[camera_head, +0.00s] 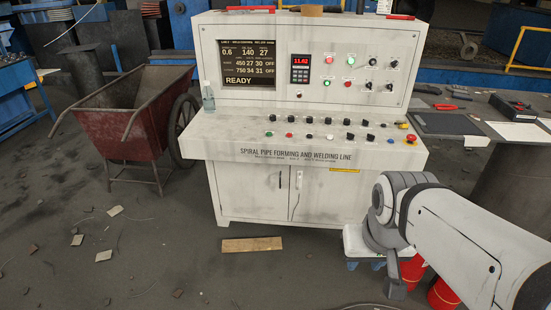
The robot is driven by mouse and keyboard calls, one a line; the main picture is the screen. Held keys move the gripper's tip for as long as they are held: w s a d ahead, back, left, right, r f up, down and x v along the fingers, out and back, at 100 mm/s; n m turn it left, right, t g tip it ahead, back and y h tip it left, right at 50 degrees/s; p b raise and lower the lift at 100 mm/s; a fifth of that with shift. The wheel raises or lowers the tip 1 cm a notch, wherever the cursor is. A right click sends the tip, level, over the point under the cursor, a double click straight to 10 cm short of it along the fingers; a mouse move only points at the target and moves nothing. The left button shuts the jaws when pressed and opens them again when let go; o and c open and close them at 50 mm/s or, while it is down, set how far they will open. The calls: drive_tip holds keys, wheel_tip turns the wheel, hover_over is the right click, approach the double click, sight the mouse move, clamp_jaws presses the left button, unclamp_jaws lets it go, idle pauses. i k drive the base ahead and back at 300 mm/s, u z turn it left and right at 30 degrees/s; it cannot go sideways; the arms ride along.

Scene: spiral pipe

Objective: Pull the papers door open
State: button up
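The white control console (315,155) stands in the middle, with a cabinet under its sloped desk. The cabinet front has a left door panel (250,192) and a right door panel (335,198), both looking shut. A small handle (299,180) sits near the seam between them. No readable label shows which one is the papers door. My arm (460,235) reaches in from the lower right, its grey joint in front of the cabinet's right end. I cannot make out gripper fingers.
A wooden plank (251,245) lies on the floor before the cabinet. A red wheelbarrow (130,120) stands to the left. Red containers (442,294) stand below my arm. A dark side table (450,122) is at the right. Floor at front left holds scattered scraps.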

sight(254, 191)
drive_tip(key=z, duration=0.15)
drive_tip(key=i, duration=0.85)
drive_tip(key=u, duration=0.05)
